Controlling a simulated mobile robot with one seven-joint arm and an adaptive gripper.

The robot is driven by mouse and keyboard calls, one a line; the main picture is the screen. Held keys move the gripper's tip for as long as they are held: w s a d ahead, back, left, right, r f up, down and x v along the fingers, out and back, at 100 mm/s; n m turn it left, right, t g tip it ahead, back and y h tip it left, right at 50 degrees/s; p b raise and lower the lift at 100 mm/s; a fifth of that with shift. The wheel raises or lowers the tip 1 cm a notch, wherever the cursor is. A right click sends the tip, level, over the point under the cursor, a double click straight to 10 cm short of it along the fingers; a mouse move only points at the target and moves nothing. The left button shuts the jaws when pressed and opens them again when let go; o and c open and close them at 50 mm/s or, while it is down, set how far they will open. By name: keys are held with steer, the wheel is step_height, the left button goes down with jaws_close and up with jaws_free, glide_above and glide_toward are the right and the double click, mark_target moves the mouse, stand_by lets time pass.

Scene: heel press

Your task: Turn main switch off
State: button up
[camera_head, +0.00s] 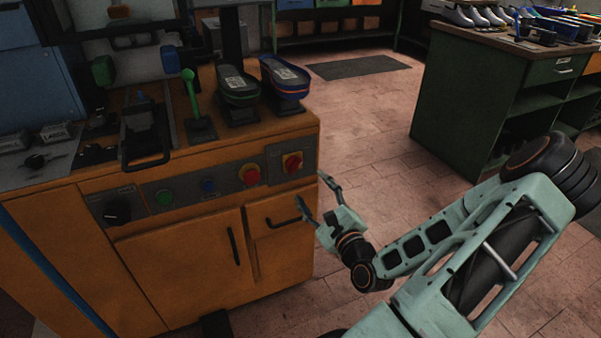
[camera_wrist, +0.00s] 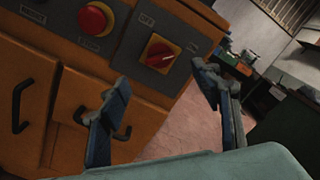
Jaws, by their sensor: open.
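The main switch (camera_head: 292,163) is a red rotary knob on a yellow plate at the right end of the control panel on the orange machine. In the wrist view the main switch (camera_wrist: 160,54) shows above and between my fingers, its red handle lying roughly crosswise in the tilted picture. My gripper (camera_head: 317,197) is open and empty, in front of the cabinet's right edge, a little below and right of the switch. In the wrist view my gripper (camera_wrist: 168,100) has both fingers spread wide. The fingers appear apart from the switch.
A red push button (camera_head: 250,174) sits just left of the switch, with a blue button (camera_head: 209,186) and a green button (camera_head: 164,198) further left. A drawer handle (camera_head: 284,222) sticks out below the switch. A green workbench (camera_head: 462,95) stands at right; the floor between is clear.

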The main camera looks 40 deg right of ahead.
mark_target(296, 167)
steer(key=b+x, duration=0.1)
steer(key=x, duration=0.9)
steer(key=shift+w+a+b, duration=0.1)
steer(key=shift+w+b, duration=0.1)
steer(key=shift+b, duration=0.2)
steer(key=shift+c, duration=0.3)
steer(key=c, duration=1.1)
